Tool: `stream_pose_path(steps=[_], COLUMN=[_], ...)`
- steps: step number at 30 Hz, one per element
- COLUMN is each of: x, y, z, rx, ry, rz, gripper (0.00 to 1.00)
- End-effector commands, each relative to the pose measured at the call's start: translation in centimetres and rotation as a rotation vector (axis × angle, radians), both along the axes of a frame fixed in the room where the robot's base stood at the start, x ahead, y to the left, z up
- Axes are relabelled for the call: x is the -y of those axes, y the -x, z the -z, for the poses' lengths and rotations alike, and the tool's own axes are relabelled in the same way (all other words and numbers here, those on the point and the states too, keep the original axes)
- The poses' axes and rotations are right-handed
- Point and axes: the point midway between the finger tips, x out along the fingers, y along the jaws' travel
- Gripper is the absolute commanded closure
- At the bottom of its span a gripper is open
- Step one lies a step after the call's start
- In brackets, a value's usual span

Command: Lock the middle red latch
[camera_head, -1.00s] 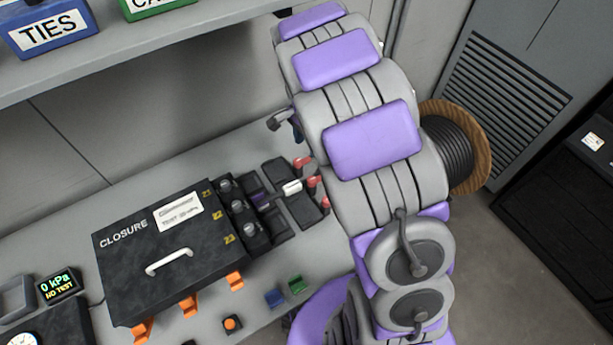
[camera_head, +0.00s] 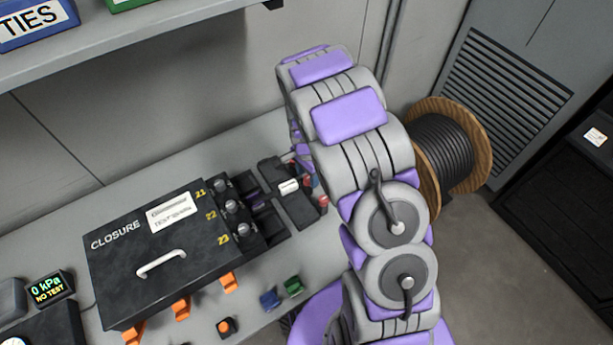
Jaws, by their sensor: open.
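The red latches stand in a row along the right end of the dark splice block (camera_head: 296,207), beside my arm.
The black closure box (camera_head: 120,275), with several orange clips along its front, sits left of the block. Blue (camera_head: 269,299) and green (camera_head: 293,287) pieces lie on the bench in front. A cable spool (camera_head: 480,150) stands behind my arm. A shelf (camera_head: 170,25) overhangs the upper left.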

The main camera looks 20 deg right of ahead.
Motion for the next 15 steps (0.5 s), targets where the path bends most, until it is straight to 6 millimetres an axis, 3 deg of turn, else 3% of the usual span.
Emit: stream_pose_path(steps=[12, 15], x=[-0.5, -0.39], y=[-0.04, -0.04], z=[0.82, 0.82], rx=[0.003, 0.003], ry=[0.008, 0.005], rz=[-0.002, -0.001], gripper=[0.44, 0.52])
